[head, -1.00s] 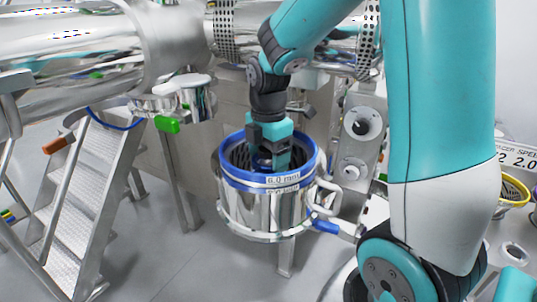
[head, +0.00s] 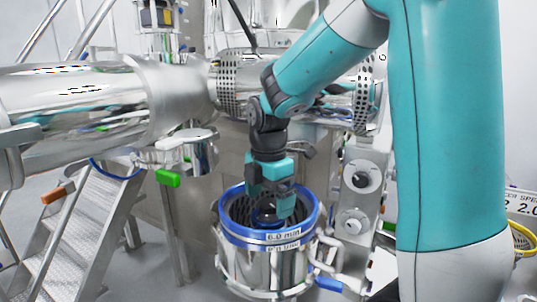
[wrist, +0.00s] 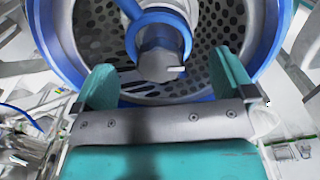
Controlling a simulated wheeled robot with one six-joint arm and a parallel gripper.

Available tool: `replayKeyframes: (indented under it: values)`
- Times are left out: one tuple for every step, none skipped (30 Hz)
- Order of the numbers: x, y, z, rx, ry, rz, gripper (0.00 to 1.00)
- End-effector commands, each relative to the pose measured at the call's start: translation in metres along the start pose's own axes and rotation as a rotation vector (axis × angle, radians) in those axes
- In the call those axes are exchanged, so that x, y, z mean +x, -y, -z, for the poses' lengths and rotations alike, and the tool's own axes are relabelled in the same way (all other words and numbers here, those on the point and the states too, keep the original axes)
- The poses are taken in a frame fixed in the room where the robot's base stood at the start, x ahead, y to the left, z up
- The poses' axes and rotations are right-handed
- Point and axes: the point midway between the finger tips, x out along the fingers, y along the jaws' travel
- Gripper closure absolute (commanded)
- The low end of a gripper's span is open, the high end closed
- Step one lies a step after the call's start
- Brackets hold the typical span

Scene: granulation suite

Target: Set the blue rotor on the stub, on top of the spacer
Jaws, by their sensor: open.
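The blue rotor (wrist: 158,17) is a ring with arms. In the wrist view it sits around the grey stub (wrist: 160,60), whose rounded end with a small pin sticks out through it. In the head view the rotor (head: 267,216) is a small dark blue shape deep in the bowl. My gripper (wrist: 165,68) is open and empty, its two teal fingers apart on either side of the stub's end and clear of the rotor. In the head view my gripper (head: 269,205) points down into the bowl's mouth. I cannot make out the spacer; the rotor may hide it.
A perforated screen (wrist: 205,65) lines the blue-rimmed bowl (head: 227,232), labelled 6.0 mm, close around my fingers. A steel cylinder (head: 85,105) and a stepladder (head: 75,235) stand left. A machine panel with knobs (head: 362,190) stands right of the bowl. Above the bowl is pipework.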

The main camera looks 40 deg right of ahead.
Motion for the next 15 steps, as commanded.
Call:
replayKeyframes:
  values:
    - [-0.012, -0.002, 0.000, 0.000, 0.001, -0.009, 0.00]
    - [-0.019, -0.001, 0.000, 0.000, 0.001, -0.008, 0.00]
    - [-0.030, -0.001, 0.000, 0.000, 0.001, -0.010, 0.00]
    - [-0.038, -0.001, 0.000, 0.000, 0.001, -0.008, 0.00]
    - [-0.046, -0.001, 0.000, 0.000, 0.001, -0.009, 0.00]
    - [-0.057, -0.001, 0.000, 0.000, 0.001, -0.009, 0.00]
    - [-0.064, -0.001, 0.000, 0.000, 0.001, -0.008, 0.00]
    - [-0.072, -0.001, 0.000, 0.000, 0.001, -0.008, 0.00]
    - [-0.082, -0.001, 0.000, 0.000, 0.001, -0.008, 0.00]
    - [-0.089, -0.001, 0.000, 0.000, 0.001, -0.006, 0.00]
    - [-0.096, -0.001, 0.000, 0.000, 0.001, -0.006, 0.00]
    - [-0.104, -0.001, 0.000, 0.000, 0.001, -0.006, 0.00]
    - [-0.110, -0.001, 0.000, 0.000, 0.001, -0.006, 0.00]
    - [-0.115, 0.000, 0.000, 0.000, 0.001, -0.005, 0.00]
    - [-0.121, -0.001, 0.000, 0.000, 0.000, -0.004, 0.00]
